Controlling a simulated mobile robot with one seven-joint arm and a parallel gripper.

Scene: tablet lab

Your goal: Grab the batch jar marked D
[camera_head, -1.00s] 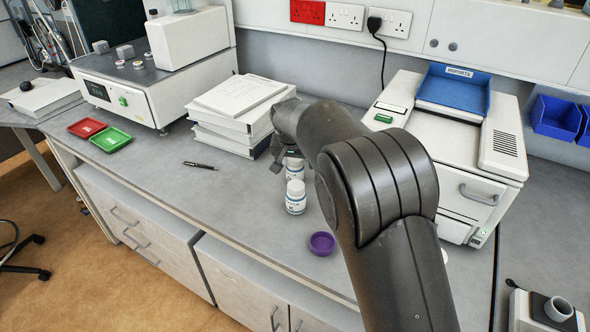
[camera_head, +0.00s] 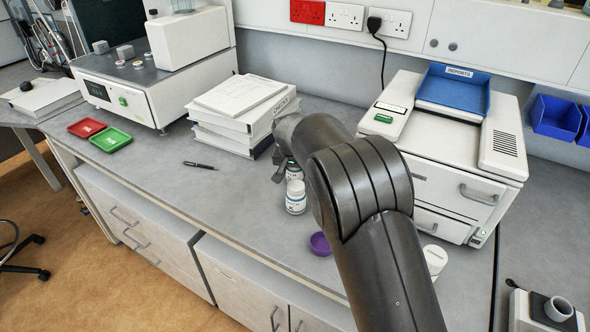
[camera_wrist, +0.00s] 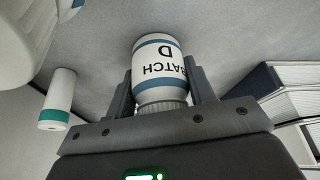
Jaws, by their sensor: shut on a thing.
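The batch jar marked D (camera_wrist: 160,67) is white with blue bands, its label upside down in the wrist view. It sits between the two fingers of my gripper (camera_wrist: 161,92), which is shut on it. I cannot tell whether the held jar touches the bench.
A purple dish (camera_head: 320,243) and a white container (camera_head: 434,260) are partly hidden by my arm. Stacked binders (camera_head: 240,108) stand behind left. A teal-banded white container (camera_wrist: 57,100) shows in the wrist view.

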